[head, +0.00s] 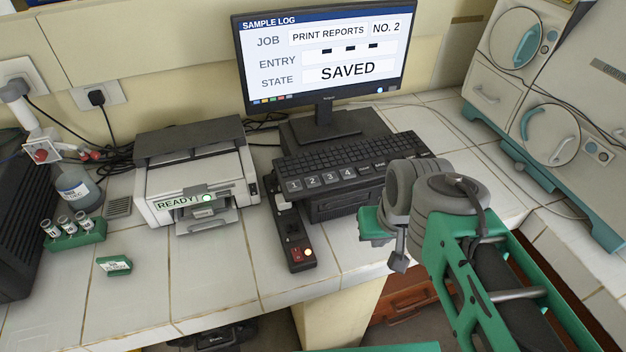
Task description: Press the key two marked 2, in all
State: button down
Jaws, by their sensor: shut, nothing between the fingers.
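The dark keyboard (345,152) lies in front of the monitor, with large keys marked 1 to 4 along its front left edge. The key marked 2 (312,181) is between the keys marked 1 (294,186) and 3 (330,177), and nothing covers it. The monitor (325,55) reads "SAMPLE LOG", job "PRINT REPORTS", "NO. 2", three dashes at entry and state "SAVED". My gripper (398,262) is shut and empty, in front of and to the right of the keyboard, apart from the keys. My arm hides part of the counter at right.
A printer (195,175) showing "READY" stands left of the keyboard. A power strip (295,240) with a red switch lies between them. A green vial rack (75,236) and a small green block (114,266) are at left. Incubators (560,110) stand at right.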

aim_at(312, 181)
jog(key=k, duration=1.35)
jog(key=u, duration=0.25)
jog(key=i, duration=0.6)
jog(key=u, duration=1.15)
jog(key=i, duration=0.65)
jog(key=u, duration=0.6)
